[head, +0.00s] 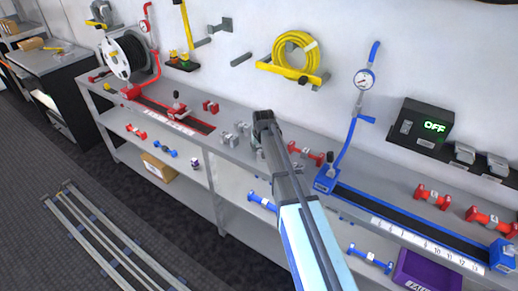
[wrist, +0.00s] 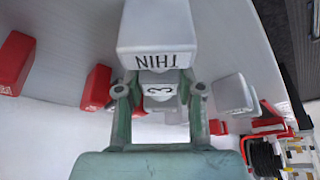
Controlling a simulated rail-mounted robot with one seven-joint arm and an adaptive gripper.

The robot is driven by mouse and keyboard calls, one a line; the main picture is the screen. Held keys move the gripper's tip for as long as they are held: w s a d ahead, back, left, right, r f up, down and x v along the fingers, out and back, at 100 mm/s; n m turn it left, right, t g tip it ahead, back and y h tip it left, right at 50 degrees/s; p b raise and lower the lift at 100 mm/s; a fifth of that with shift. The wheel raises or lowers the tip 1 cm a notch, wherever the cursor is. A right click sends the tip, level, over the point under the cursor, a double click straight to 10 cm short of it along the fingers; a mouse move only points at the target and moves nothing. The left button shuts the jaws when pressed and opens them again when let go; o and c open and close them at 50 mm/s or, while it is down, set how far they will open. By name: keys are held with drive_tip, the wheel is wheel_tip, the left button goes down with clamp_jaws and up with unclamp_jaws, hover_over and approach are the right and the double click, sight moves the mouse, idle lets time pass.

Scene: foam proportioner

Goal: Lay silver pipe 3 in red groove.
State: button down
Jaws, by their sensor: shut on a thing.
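My gripper (wrist: 160,98) is shut on silver pipe 3 (wrist: 158,35), a grey piece with square ends; "THIN" and "3" read upside down or sideways on it in the wrist view. In the head view my gripper (head: 264,118) is over the middle of the bench, and the pipe is mostly hidden by it. I cannot tell whether the pipe is clear of the bench. The red groove (head: 190,123) is a dark channel with red ends, left of my gripper, with a red clamp (head: 177,108) over it. It is empty where visible.
Other silver pieces (head: 230,139) lie beside my gripper; one grey block (wrist: 233,94) shows in the wrist view. Red pieces (head: 305,153) lie to the right, and a blue groove (head: 410,215) is further right. A hose reel (head: 122,55) and red gauge pipe stand behind the red groove.

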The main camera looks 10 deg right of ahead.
wheel_tip(320, 180, up, 19)
drive_tip(key=b, duration=0.5)
drive_tip(key=s+f, duration=0.4)
drive_tip(key=s, duration=0.5)
drive_tip(key=s+f, duration=0.4)
drive_tip(key=s, duration=0.5)
drive_tip(key=shift+d, duration=0.1)
